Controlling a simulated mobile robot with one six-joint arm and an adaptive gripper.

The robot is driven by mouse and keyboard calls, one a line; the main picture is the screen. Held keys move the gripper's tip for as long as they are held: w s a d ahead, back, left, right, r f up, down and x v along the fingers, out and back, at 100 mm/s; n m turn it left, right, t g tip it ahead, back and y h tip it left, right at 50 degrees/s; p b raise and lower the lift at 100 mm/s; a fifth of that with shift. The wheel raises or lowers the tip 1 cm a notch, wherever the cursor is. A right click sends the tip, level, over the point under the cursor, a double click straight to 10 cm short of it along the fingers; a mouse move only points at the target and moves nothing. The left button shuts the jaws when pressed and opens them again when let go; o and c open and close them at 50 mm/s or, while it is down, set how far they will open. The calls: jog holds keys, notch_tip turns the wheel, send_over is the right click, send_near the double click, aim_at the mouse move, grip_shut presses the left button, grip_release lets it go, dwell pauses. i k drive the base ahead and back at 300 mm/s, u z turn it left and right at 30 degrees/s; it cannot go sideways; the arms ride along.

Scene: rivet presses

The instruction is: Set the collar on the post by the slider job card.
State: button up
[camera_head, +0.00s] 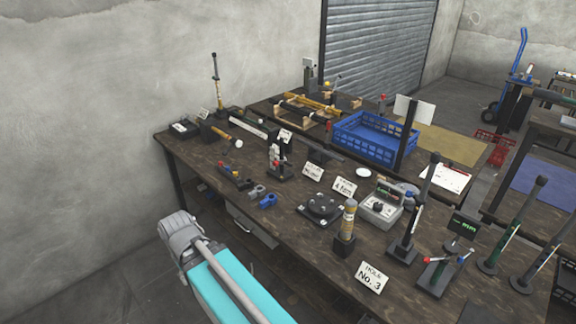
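Several small job cards stand on the dark workbench (215,165). The nearest card (371,277) reads "No. 3"; the lettering on another card (313,171) and a third card (343,187) is too small to read surely. I cannot tell which is the slider card. Upright posts include a dark post (425,200) at right, a thin post (215,82) at the far left, and a yellowish banded cylinder (349,218) on a dark block. I cannot pick out the collar. My arm shows at the lower left, beside the bench front; my gripper is not seen.
A blue crate (372,152) stands at the back. A black studded disc (322,207), a grey meter box (381,208) and small blue and grey parts (257,192) crowd the bench. More upright tools (500,233) line the right side. The bench's front left is mostly clear.

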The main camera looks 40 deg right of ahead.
aim_at(282, 162)
jog(key=z, duration=0.05)
jog(key=k, duration=1.15)
jog(key=z, duration=0.55)
jog(key=i, duration=1.15)
jog(key=u, duration=0.05)
